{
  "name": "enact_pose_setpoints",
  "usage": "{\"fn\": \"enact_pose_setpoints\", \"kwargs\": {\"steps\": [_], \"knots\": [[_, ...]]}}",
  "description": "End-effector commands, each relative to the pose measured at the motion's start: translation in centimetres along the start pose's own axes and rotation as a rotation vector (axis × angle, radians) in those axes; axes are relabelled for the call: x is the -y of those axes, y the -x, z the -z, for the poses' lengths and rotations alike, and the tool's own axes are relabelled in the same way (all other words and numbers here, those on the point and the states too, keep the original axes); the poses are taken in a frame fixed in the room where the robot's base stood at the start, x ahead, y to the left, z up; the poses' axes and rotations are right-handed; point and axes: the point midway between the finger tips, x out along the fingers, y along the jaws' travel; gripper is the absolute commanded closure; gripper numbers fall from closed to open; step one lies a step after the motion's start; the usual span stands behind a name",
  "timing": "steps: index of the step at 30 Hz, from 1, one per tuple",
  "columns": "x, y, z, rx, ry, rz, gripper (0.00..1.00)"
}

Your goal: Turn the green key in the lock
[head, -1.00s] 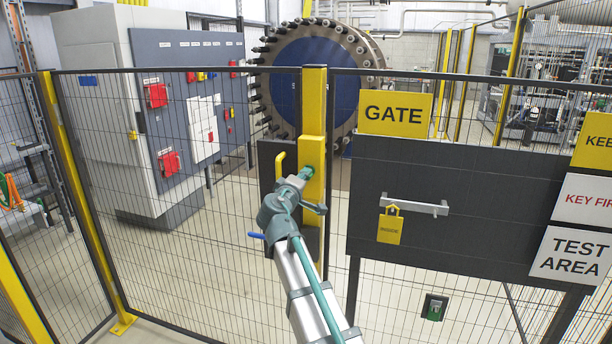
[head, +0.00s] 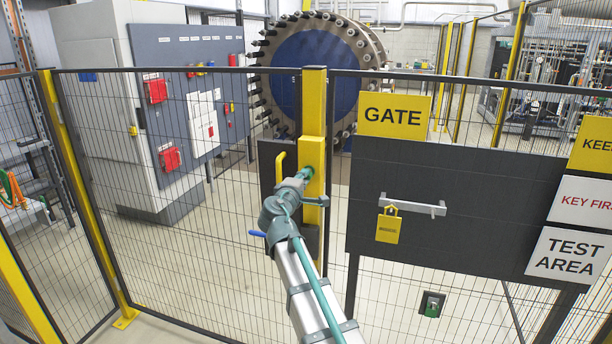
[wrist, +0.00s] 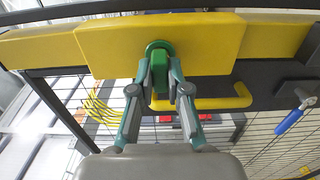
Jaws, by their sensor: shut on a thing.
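The green key (wrist: 160,72) shows in the wrist view between my fingertips, at the round green lock face (wrist: 157,46). The lock is on a yellow box (wrist: 205,45) on the gate post; in the head view the yellow box (head: 313,152) stands upright. My gripper (head: 304,174) reaches up to the front of this box. In the wrist view my gripper (wrist: 160,80) is shut on the key, one finger on each side. The key's tip is hidden, and I cannot tell how far it is turned.
A yellow handle (head: 280,166) sits just left of the lock box. Mesh fence surrounds the post. A blue lever (wrist: 290,121) shows in the wrist view.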

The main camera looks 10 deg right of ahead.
Motion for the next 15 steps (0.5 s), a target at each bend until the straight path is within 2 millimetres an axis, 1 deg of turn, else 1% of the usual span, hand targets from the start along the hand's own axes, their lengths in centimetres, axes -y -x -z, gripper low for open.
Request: {"fn": "enact_pose_setpoints", "kwargs": {"steps": [1,3,6,15], "knots": [[-0.13,-0.06,0.03,0.000,0.014,0.000,0.81],[-0.07,-0.05,0.03,0.000,0.011,-0.001,0.70],[-0.05,-0.04,0.02,0.000,0.010,0.000,0.55],[-0.01,0.10,-0.01,0.000,0.009,0.000,0.55]]}}
